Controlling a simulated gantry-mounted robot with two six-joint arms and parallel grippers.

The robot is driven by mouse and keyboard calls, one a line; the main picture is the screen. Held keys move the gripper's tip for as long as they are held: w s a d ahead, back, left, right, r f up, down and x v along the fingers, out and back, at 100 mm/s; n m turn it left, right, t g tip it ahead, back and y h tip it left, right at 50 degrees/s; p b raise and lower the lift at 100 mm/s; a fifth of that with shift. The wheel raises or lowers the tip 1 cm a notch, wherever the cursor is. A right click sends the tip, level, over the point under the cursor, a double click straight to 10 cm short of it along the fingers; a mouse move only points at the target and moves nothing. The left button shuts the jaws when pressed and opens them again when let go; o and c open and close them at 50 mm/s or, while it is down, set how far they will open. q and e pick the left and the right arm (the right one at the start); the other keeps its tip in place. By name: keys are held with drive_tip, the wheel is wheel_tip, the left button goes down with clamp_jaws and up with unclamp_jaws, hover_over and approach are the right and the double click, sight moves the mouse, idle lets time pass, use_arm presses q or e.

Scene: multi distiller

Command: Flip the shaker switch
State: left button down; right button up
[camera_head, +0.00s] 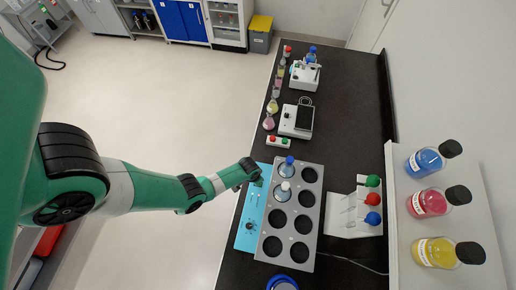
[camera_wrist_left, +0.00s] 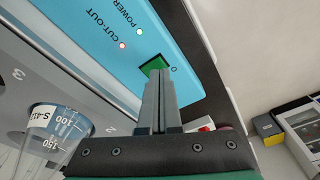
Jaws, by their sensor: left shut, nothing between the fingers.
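The shaker has a light-blue control panel (camera_head: 248,238) and a grey top plate (camera_head: 270,246) with several round holes. In the left wrist view the panel (camera_wrist_left: 190,84) carries the words POWER and CUT-OUT, two small lights and a green switch (camera_wrist_left: 153,64). My left gripper (camera_head: 258,172) is at the far end of the panel. In the left wrist view its two fingers (camera_wrist_left: 160,82) are closed together, empty, with the tips at the green switch. The tips cover part of the switch, and I cannot tell whether they touch it. My right gripper is not in view.
Two flasks with blue (camera_head: 289,162) and white (camera_head: 284,187) tops stand in the shaker's holes near my left gripper. A small box with red and green buttons (camera_head: 279,141) lies beyond. Bottles (camera_head: 428,202) stand on the right shelf.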

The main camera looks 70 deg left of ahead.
use_arm(q)
drive_tip(key=shift+f+b, duration=0.65)
drive_tip(key=shift+f, duration=0.1)
idle(0.7)
